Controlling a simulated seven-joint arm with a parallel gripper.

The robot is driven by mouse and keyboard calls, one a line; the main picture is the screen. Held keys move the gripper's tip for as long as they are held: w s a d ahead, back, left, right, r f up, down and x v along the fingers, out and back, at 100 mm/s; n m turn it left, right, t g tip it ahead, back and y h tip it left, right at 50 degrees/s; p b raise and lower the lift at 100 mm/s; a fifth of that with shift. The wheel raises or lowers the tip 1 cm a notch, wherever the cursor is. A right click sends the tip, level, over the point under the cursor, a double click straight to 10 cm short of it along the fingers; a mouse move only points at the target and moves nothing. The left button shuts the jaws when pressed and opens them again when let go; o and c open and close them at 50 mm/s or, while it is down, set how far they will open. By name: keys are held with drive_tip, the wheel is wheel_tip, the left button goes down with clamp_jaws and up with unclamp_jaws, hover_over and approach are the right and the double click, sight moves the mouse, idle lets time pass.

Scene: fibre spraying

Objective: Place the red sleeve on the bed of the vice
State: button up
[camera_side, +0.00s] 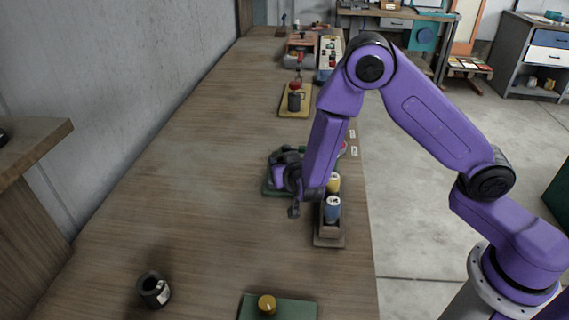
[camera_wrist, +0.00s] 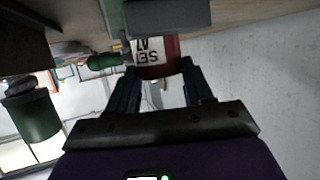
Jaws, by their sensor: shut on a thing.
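In the wrist view the red sleeve (camera_wrist: 157,71), with a white lettered label, sits between the fingertips of my gripper (camera_wrist: 159,76). The fingers are shut on it. A grey block (camera_wrist: 168,15) lies just beyond the sleeve, perhaps part of the vice; I cannot tell whether they touch. In the side view my gripper (camera_side: 292,186) is low over a dark green base (camera_side: 268,187) with dark parts (camera_side: 285,155), which looks like the vice. My arm and hand cover much of it, and I cannot make out the sleeve or the bed there.
A tray (camera_side: 328,241) with a yellow can (camera_side: 333,182) and a blue can (camera_side: 332,210) stands close right of my gripper. A black labelled cup (camera_side: 153,290) and a green board (camera_side: 293,309) with a yellow knob (camera_side: 267,304) are in front. The bench's left middle is clear.

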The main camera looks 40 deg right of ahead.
drive_tip(key=o, duration=1.3)
drive_tip(key=shift+f, duration=0.15)
drive_tip(key=shift+c, duration=0.2)
